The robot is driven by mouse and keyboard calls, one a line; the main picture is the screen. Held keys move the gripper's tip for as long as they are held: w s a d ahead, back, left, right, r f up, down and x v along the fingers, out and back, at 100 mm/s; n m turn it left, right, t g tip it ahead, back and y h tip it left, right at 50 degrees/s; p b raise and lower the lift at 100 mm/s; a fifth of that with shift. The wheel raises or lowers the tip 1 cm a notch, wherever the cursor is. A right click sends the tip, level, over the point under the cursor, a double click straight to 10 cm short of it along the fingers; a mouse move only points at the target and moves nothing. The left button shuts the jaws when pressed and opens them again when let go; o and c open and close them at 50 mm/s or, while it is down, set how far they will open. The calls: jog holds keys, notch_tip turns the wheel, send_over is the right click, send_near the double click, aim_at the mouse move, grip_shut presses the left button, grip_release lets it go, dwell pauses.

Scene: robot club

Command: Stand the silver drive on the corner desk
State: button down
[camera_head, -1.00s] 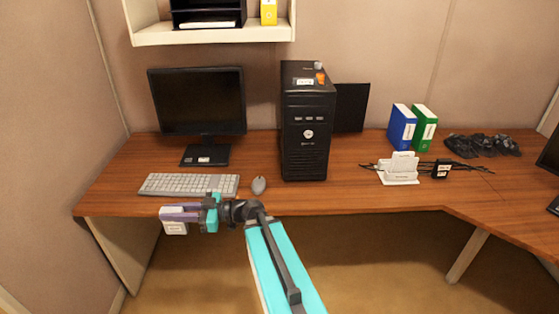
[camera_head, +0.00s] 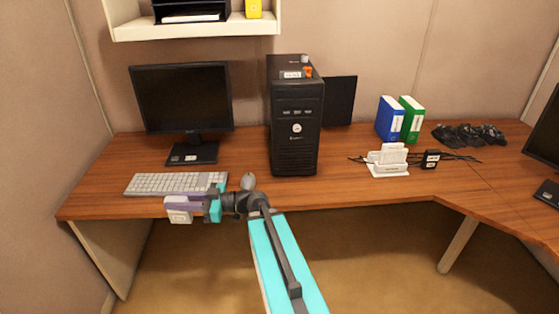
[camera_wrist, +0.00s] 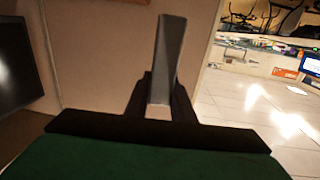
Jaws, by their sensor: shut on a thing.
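My gripper (camera_head: 183,203), with purple fingers in the head view, is in front of the desk's front edge, below the keyboard. It is shut on a small pale grey box, which I take for the silver drive (camera_head: 179,216); its lower part shows below the fingers. In the wrist view the drive (camera_wrist: 167,60) appears as a narrow grey slab upright between dark fingers. The fingers hide part of it. The wooden corner desk (camera_head: 340,190) runs across the head view and bends toward me at the right.
On the desk are a keyboard (camera_head: 165,183), a monitor (camera_head: 182,97), a mouse (camera_head: 247,181), a black tower computer (camera_head: 296,125), blue (camera_head: 390,119) and green (camera_head: 411,119) binders, a white dock (camera_head: 388,160) and dark cables. Bare desktop lies right of the tower, along the front.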

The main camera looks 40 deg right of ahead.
jog(key=s+d+f+m+t+h+b, duration=0.1)
jog(key=s+d+m+t+h+b, duration=0.3)
jog(key=d, duration=1.2)
jog(key=s+d+f+m+t+h+b, duration=0.15)
jog(key=s+d+h+b, duration=0.35)
jog(key=d, duration=1.1)
jog(key=s+d+m+h+b, duration=0.7)
jog(key=s+d+h+b, duration=0.1)
jog(key=s+d, duration=1.4)
jog(key=shift+s+f+h+b, duration=0.15)
jog(key=shift+f+h+b, duration=0.05)
jog(key=shift+h+b, duration=0.25)
jog(key=w+d+f, duration=0.1)
jog(key=w+d, duration=0.8)
jog(key=w, duration=0.4)
jog(key=shift+w+f, duration=0.15)
jog(key=shift+f, duration=0.1)
